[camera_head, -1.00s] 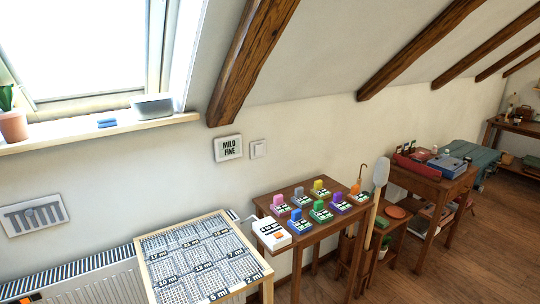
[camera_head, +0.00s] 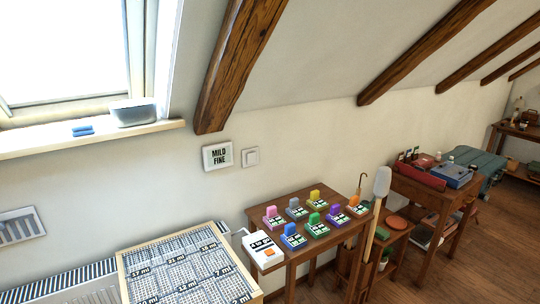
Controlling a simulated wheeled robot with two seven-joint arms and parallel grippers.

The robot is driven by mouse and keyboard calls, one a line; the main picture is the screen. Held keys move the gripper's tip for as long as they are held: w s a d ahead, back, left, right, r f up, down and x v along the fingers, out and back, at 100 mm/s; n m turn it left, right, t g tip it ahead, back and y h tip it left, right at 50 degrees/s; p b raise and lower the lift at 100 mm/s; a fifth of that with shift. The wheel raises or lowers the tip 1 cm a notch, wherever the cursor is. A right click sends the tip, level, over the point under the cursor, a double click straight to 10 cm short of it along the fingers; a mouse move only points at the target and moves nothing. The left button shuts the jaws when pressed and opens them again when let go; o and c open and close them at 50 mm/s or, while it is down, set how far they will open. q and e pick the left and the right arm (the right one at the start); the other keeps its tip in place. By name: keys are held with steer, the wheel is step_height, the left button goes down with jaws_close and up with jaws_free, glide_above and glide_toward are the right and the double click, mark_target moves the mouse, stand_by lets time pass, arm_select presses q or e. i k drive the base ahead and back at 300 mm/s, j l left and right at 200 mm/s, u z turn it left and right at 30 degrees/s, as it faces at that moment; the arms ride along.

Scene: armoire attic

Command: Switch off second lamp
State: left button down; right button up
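No lamp that I can make out is in view. A white wall switch (camera_head: 250,157) is on the wall, just right of a framed sign (camera_head: 217,156) reading "MILD FINE". A white box with an orange button (camera_head: 262,251) sits at the left end of a small wooden table (camera_head: 285,203). I cannot tell what the switch or the box controls. Neither of my grippers is in view.
Several coloured blocks on labelled bases, one of them pink (camera_head: 273,217), stand on the small table. A framed numbered board (camera_head: 188,265) is at the lower left near a radiator (camera_head: 65,285). A wooden desk (camera_head: 430,190) stands further right. Open floor (camera_head: 480,250) lies at the right.

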mark_target(251, 156)
steer(key=i+l+z, duration=0.25)
steer(key=i, duration=0.25)
steer(key=i+z, duration=0.25)
steer(key=i, duration=0.2)
